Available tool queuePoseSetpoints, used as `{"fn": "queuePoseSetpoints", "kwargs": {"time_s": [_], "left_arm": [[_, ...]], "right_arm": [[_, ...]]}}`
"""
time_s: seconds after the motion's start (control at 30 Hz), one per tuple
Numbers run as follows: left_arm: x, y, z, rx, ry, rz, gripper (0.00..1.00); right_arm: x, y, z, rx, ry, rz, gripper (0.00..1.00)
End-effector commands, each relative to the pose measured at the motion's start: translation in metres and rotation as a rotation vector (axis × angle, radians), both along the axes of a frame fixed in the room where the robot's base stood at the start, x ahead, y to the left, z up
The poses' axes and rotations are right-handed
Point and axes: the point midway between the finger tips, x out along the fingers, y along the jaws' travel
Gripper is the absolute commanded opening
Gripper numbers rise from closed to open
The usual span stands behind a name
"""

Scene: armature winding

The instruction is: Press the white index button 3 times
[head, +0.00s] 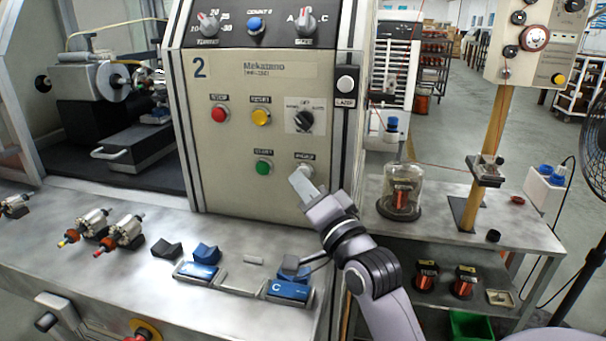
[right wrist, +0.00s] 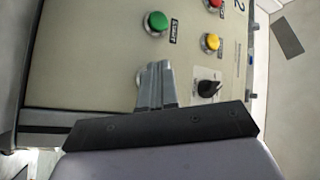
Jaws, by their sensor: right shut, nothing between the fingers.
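The white index button (head: 307,169) is at the lower right of the machine's beige front panel, under a small label. My right gripper (head: 299,175) is shut and empty, with its fingertips right at this button and covering part of it in the head view. In the right wrist view the closed fingers (right wrist: 155,72) reach to the panel, and a pale edge of the index button (right wrist: 140,76) shows beside them. I cannot tell whether the fingertips touch it or whether it is pressed in. My left gripper is not in view.
Around it on the panel are a green button (head: 264,167), a yellow button (head: 261,117), a red button (head: 219,114) and a black rotary switch (head: 304,121). Blue-and-grey foot-like blocks (head: 290,290) and several armatures (head: 125,232) lie on the metal bench below. A glass jar (head: 400,190) stands on the right table.

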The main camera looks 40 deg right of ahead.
Motion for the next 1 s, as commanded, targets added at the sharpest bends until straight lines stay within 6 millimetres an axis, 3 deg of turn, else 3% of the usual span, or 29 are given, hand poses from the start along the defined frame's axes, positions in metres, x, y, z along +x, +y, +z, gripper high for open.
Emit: {"fn": "queuePoseSetpoints", "kwargs": {"time_s": [1.0], "left_arm": [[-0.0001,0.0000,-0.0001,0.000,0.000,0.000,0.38]], "right_arm": [[0.0053,-0.0066,-0.0004,-0.002,0.001,-0.001,0.00]]}}
